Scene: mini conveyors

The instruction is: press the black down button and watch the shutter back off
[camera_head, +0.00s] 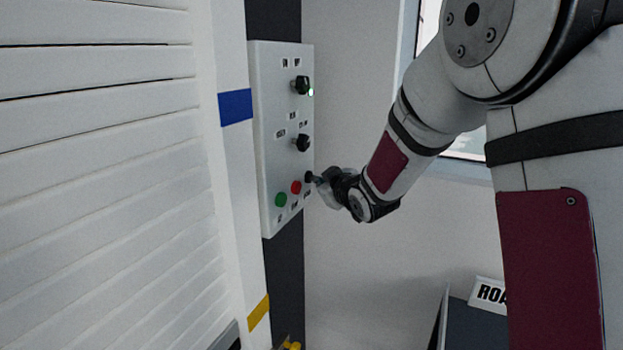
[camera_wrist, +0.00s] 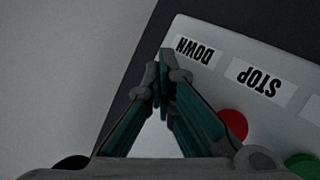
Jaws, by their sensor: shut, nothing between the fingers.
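The white control panel (camera_head: 268,140) stands upright on a dark post right of the shutter. Along its bottom sit a green button (camera_head: 281,200), a red button (camera_head: 296,187) and a black button (camera_head: 309,177). My gripper (camera_head: 318,180) is shut and empty, its tips at the black button; I cannot tell whether they touch it. In the wrist view my closed fingers (camera_wrist: 161,75) lie beside the DOWN label (camera_wrist: 195,50) and hide the black button. The red button (camera_wrist: 234,123) shows beside them. The white slatted shutter (camera_head: 100,150) fills the left of the head view.
Two black knobs, an upper one (camera_head: 301,85) and a lower one (camera_head: 302,143), stick out above the buttons. A blue band (camera_head: 235,107) and a yellow band (camera_head: 258,312) mark the shutter frame. A lettered sign (camera_head: 489,293) stands lower right.

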